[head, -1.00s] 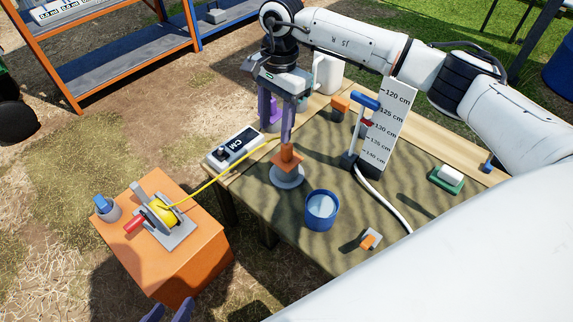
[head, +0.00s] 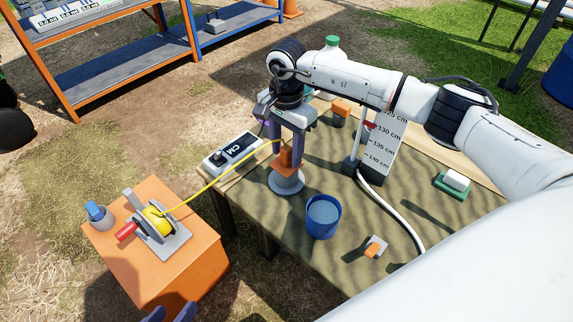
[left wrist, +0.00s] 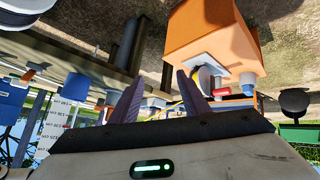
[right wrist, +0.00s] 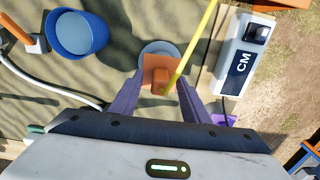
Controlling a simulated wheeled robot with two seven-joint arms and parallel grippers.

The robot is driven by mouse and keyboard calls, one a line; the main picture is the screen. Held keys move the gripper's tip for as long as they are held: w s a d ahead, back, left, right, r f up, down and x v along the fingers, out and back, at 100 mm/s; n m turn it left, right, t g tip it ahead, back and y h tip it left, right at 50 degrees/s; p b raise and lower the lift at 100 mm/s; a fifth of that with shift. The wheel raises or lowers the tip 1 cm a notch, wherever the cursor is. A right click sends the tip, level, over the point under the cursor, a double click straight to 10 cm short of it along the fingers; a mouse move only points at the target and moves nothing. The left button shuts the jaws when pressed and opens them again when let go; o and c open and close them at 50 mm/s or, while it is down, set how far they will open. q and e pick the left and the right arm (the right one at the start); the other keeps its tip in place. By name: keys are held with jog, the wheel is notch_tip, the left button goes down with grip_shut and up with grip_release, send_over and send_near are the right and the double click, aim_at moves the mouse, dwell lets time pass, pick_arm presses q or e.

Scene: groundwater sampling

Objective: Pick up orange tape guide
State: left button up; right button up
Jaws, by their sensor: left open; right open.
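The orange tape guide (head: 285,168) stands on a round grey base (head: 288,184) on the work table. It also shows in the right wrist view (right wrist: 160,76). My right gripper (head: 287,150) is above it, pointing down, with its purple fingers at either side of the guide's upper block. In the right wrist view my right gripper (right wrist: 158,88) is open, the guide's block between the fingers; contact cannot be told. The yellow tape (right wrist: 196,58) runs close by the guide. My left gripper (head: 170,314) is open and empty at the bottom edge, also seen in the left wrist view (left wrist: 160,84).
A blue bucket (head: 323,222) stands right of the guide. The CM box (head: 232,153) lies to its left. The tape reel (head: 158,224) sits on an orange cabinet (head: 165,274). A scale board (head: 385,140) and white hose (head: 398,212) are to the right.

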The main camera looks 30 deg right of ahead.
grip_shut()
